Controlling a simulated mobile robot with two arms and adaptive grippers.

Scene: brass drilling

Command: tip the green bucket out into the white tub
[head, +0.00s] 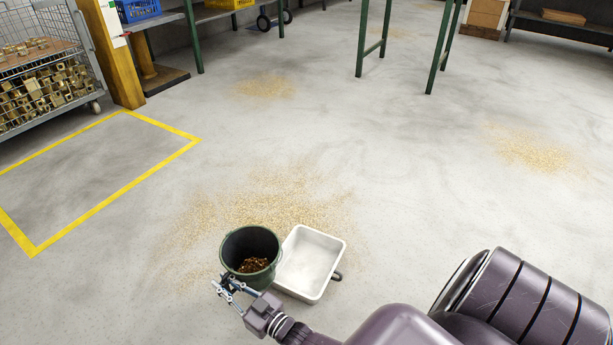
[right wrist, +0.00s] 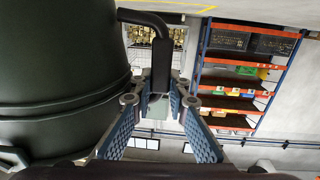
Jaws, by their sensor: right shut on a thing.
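The dark green bucket (head: 235,249) is upright, with brown-gold chips (head: 253,265) inside at the bottom. The white tub (head: 330,242) is just right of it, looks empty and has a dark handle. The bucket's rim overlaps the tub's left edge in the head view; I cannot tell whether they touch or whether the bucket is off the floor. My right gripper (head: 228,288) is at the bucket's near left side. In the right wrist view the bucket (right wrist: 60,75) fills the left, and its dark handle (right wrist: 161,55) runs down between the fingertips (right wrist: 160,100), which are shut on it. My left gripper is out of view.
Brass swarf (head: 285,205) is scattered on the floor behind the bucket, with more patches farther off. A yellow floor marking (head: 165,175) lies left, near a wire cart (head: 45,85) of brass parts and a yellow post (head: 112,55). Green table legs (head: 440,50) stand at the back.

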